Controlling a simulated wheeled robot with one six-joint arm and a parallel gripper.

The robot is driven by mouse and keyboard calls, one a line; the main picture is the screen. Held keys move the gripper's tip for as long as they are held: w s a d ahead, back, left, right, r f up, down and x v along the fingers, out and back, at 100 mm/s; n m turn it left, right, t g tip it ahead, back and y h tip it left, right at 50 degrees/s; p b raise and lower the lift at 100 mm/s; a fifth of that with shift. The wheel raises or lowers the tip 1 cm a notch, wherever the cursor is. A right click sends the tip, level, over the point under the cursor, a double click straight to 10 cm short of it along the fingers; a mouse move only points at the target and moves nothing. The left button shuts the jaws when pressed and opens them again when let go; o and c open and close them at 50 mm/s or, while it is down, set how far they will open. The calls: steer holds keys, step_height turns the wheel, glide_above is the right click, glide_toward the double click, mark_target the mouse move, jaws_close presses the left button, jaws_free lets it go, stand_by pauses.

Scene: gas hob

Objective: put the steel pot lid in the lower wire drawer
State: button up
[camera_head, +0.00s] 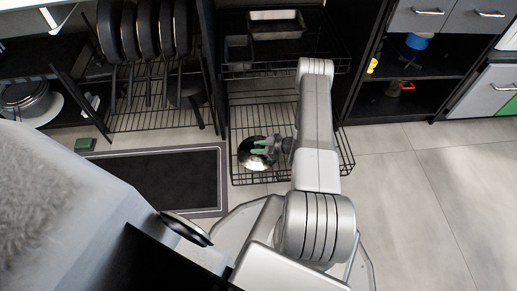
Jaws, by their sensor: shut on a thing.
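The steel pot lid (250,153) is a shiny round disc in the middle of the view. The lid is over the front left part of the lower wire drawer (285,98), which is pulled out. I cannot tell whether the lid touches the drawer's wire floor or hangs just above it. My arm hides the right part of the drawer.
The upper wire drawer (285,72) above holds metal trays (276,24). Dark pans (145,30) stand in a rack at the left. A dark mat (165,178) lies on the floor left of the drawer. Open shelves (415,105) stand at the right, with clear floor before them.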

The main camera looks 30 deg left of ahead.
steer(key=shift+r, duration=0.1)
steer(key=shift+f, duration=0.25)
steer(key=o, duration=1.1)
steer(key=shift+r, duration=0.1)
steer(key=shift+r, duration=0.2)
steer(key=p+v, duration=0.3)
steer(key=v, duration=0.9)
steer(key=shift+f, duration=0.15)
